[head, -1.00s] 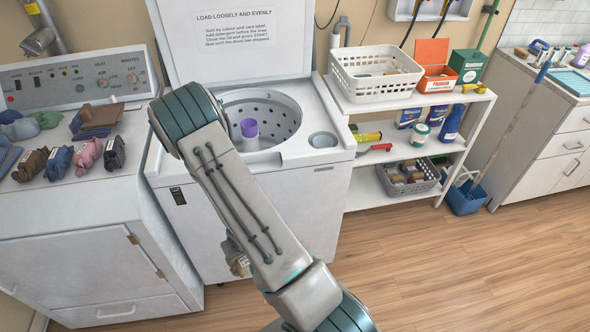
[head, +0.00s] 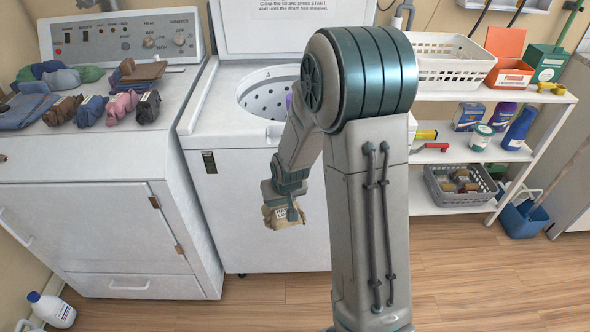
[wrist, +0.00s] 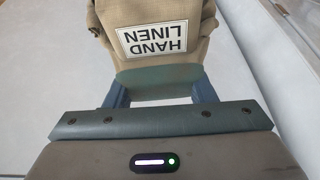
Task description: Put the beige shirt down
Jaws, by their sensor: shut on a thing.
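The beige shirt (head: 284,214) is a small folded bundle with a white label; in the wrist view the shirt (wrist: 140,22) fills the top middle and its label reads HAND LINEN, upside down. My gripper (head: 284,188) is shut on it and holds it in the air in front of the white washer (head: 250,180), below the top edge. In the wrist view my gripper (wrist: 160,85) has its blue fingers at both sides of the cloth's near end. My arm hides part of the washer and its drum.
A white dryer (head: 90,180) at left bears several folded clothes (head: 60,80) on its top. The washer's lid is up and its drum (head: 265,95) is open. A shelf (head: 440,205) with baskets and bottles stands right. A white jug (head: 52,310) is on the floor.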

